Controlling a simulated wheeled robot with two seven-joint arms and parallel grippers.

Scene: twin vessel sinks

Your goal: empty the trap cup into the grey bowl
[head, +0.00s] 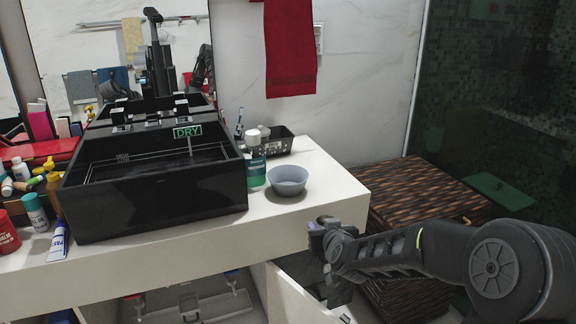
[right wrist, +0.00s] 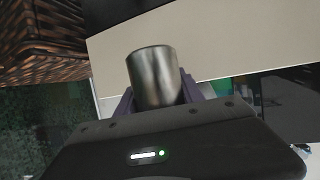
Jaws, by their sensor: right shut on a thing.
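The grey bowl (head: 288,188) stands upright near the right end of the white counter, to the right of the black sink. My right gripper (head: 326,232) is in front of the counter's front edge, lower right of the bowl and apart from it. In the right wrist view it is shut on a shiny metal cylinder, the trap cup (right wrist: 154,76), held between its purple fingers. The inside of the cup is hidden, so I cannot tell what it holds. The cup is not clear in the head view. My left gripper is not in view.
A green bottle (head: 256,168) stands just left of the bowl, with a black basket (head: 278,142) behind. The black sink (head: 160,195) carries a green DRY sign (head: 187,131). A cabinet door (head: 305,300) stands open below the counter. A woven hamper (head: 425,195) is at right.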

